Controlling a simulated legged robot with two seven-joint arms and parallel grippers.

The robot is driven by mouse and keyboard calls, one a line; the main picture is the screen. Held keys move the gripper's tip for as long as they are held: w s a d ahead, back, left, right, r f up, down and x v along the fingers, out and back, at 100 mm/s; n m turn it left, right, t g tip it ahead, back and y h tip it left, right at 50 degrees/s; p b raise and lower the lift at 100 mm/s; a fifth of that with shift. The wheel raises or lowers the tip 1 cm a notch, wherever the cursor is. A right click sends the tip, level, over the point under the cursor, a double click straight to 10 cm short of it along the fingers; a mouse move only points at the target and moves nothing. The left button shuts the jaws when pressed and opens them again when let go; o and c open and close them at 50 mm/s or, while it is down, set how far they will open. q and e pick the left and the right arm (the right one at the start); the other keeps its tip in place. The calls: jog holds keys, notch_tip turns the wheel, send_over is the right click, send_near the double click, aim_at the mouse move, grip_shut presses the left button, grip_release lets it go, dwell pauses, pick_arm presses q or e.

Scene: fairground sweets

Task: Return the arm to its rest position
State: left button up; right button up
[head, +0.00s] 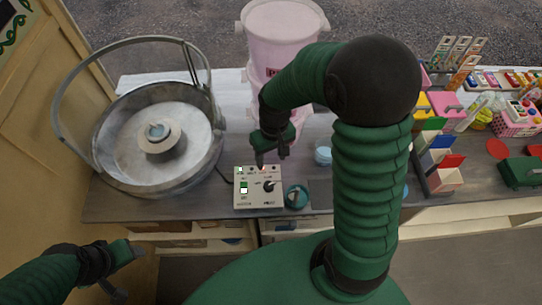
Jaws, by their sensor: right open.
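My right arm is green with black joints and arches from the lower middle over the table. Its gripper (271,160) is open and empty, and hangs just above the back edge of a white control box (258,200). The box carries a green switch, a black knob and small labels. I cannot tell whether the fingers touch the box. My left gripper (124,270) is at the lower left, in front of the table and away from objects. Its fingers look apart, with nothing between them.
A large metal cotton-candy bowl (105,140) with a raised hoop stands on the left of the table (225,214). A pink bucket (283,25) stands behind my right arm. A teal ring-shaped item (296,196) sits beside the box. Coloured card holders and toys crowd the right side.

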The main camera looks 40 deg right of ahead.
jog(key=s+a+f+n+t+b, duration=0.1)
jog(key=s+a+f+t+b, duration=0.1)
jog(key=s+a+f+b, duration=0.2)
jog(key=a+f+b, duration=0.1)
jog(key=b, duration=0.2)
jog(key=shift+s+a+f+t+h+b, duration=0.15)
jog(key=shift+s+a+t+h+b, duration=0.1)
jog(key=shift+s+t+h+b, duration=0.1)
jog(key=shift+a, duration=0.2)
dwell(0.3)
